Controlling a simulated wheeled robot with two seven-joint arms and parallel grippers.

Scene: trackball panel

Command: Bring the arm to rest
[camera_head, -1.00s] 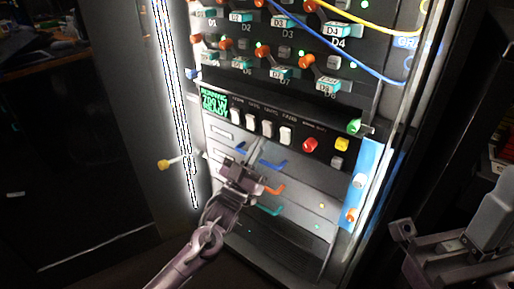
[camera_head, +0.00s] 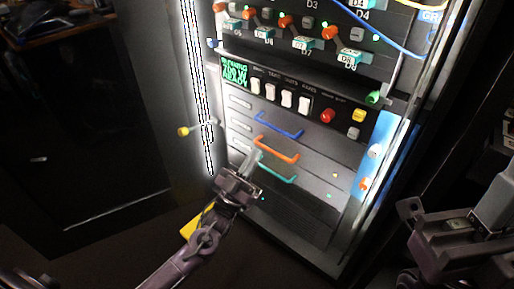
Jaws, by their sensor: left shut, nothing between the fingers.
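My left gripper (camera_head: 256,160) is in front of the lower part of the lit panel, its arm coming in from the lower left. Its fingers are together with nothing between them. The fingertips overlap the left ends of the orange handle (camera_head: 278,151) and teal handle (camera_head: 277,175) in the picture; I cannot tell whether they touch. The blue handle (camera_head: 279,126) is clear above them. My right gripper (camera_head: 440,232) is at the lower right, apart from the panel; its finger gap is not clear.
A green display (camera_head: 235,72) and white switches (camera_head: 287,97) sit above the handles, with a red button (camera_head: 327,115) and a yellow button (camera_head: 358,115) to their right. A yellow-tipped lever (camera_head: 184,132) sticks out left. A yellow object (camera_head: 191,228) shows behind my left arm. Dark floor lies below.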

